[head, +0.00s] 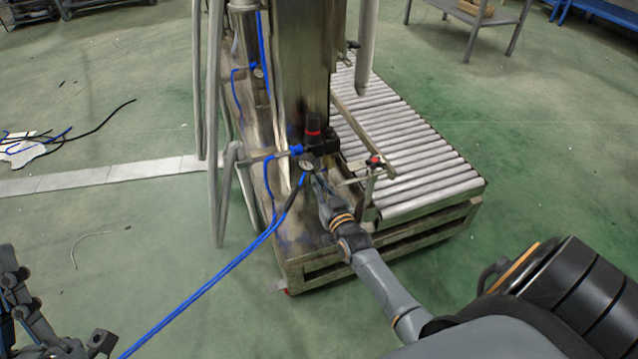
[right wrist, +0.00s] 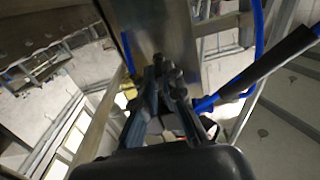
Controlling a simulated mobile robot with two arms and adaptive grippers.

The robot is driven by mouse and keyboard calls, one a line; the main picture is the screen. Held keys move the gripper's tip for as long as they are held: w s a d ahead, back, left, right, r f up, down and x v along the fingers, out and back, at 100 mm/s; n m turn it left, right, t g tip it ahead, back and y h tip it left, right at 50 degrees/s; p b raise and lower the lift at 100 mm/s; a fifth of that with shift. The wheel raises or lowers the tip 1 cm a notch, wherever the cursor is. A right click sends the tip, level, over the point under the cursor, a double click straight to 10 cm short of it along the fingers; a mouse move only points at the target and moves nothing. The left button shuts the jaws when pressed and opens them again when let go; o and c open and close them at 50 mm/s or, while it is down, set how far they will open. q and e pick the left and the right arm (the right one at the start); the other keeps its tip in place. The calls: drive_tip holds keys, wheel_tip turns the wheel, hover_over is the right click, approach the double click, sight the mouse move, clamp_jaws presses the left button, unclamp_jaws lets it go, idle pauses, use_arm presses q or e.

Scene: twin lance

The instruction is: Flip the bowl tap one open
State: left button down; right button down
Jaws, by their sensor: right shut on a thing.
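My right gripper (head: 318,182) reaches to the front of the upright metal column, just below a black and red regulator (head: 313,132). It is shut on a small part there, which I take to be the bowl tap; the fingers hide most of it. A small round fitting (head: 308,166) shows beside the fingertips. In the right wrist view the fingers (right wrist: 167,72) are close together in front of the column (right wrist: 160,30). How far the tap is turned cannot be seen. Dark parts of my left arm (head: 25,310) show at the lower left; its fingers are unclear.
Blue hoses (head: 210,283) run from the fitting to the lower left. A roller conveyor (head: 410,150) stands right of the column on a metal frame. A small red-topped fitting (head: 374,162) stands close right of my gripper. Open green floor lies left and right.

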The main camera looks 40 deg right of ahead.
drive_tip(key=c, duration=1.5)
unclamp_jaws()
drive_tip(key=shift+o, duration=0.2)
drive_tip(key=v, duration=1.2)
drive_tip(key=shift+r, duration=0.15)
